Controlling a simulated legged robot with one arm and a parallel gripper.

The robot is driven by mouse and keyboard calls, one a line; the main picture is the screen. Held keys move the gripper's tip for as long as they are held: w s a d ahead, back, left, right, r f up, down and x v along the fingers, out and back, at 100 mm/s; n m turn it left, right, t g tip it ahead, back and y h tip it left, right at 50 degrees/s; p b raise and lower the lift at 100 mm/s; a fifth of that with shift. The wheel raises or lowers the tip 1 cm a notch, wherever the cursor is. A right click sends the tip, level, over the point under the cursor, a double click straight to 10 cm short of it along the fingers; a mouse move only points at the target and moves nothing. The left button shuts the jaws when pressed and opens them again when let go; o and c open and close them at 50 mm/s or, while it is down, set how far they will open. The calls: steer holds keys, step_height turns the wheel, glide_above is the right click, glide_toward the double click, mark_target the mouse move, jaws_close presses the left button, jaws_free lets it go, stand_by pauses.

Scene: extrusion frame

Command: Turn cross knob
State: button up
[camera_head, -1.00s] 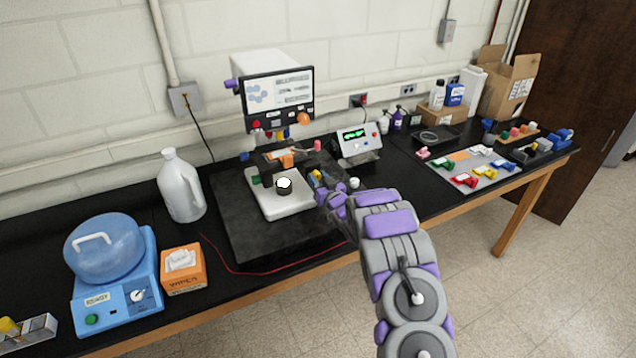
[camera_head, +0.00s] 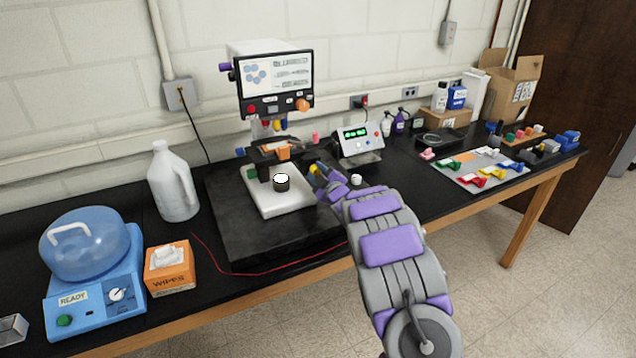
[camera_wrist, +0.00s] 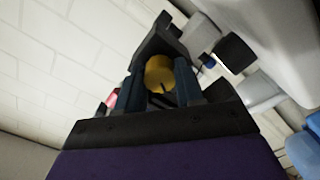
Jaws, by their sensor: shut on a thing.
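A round yellow knob (camera_wrist: 159,74) with a dark slot-like mark shows in the wrist view, between the two dark fingers of my gripper (camera_wrist: 160,88). The fingers are shut on it, one on each side. I cannot make out a cross shape on it. In the head view my gripper (camera_head: 322,174) is at the right side of the bench instrument, beside its white stage (camera_head: 282,202). A small yellow patch (camera_head: 313,168) shows at the fingertips there. The rest of the knob is hidden by my gripper.
The instrument's screen (camera_head: 276,77) stands above the stage. A control box (camera_head: 360,142) is behind my arm, and a small white-topped part (camera_head: 356,179) is close to my wrist. A white jug (camera_head: 172,183) and wipes box (camera_head: 170,270) stand left. A red cable (camera_head: 268,273) runs along the front.

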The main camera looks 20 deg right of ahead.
steer(key=shift+f+n+b, duration=0.15)
steer(key=shift+n+b, duration=1.15)
steer(key=shift+a, duration=0.1)
steer(key=o, duration=1)
steer(key=shift+s, duration=0.1)
steer(key=s+p, duration=0.1)
steer(key=s, duration=1)
steer(key=s+p, duration=0.1)
steer(key=s, duration=0.5)
steer(key=shift+s+d+p, duration=0.1)
steer(key=shift+d+p, duration=0.2)
steer(key=shift+d, duration=0.05)
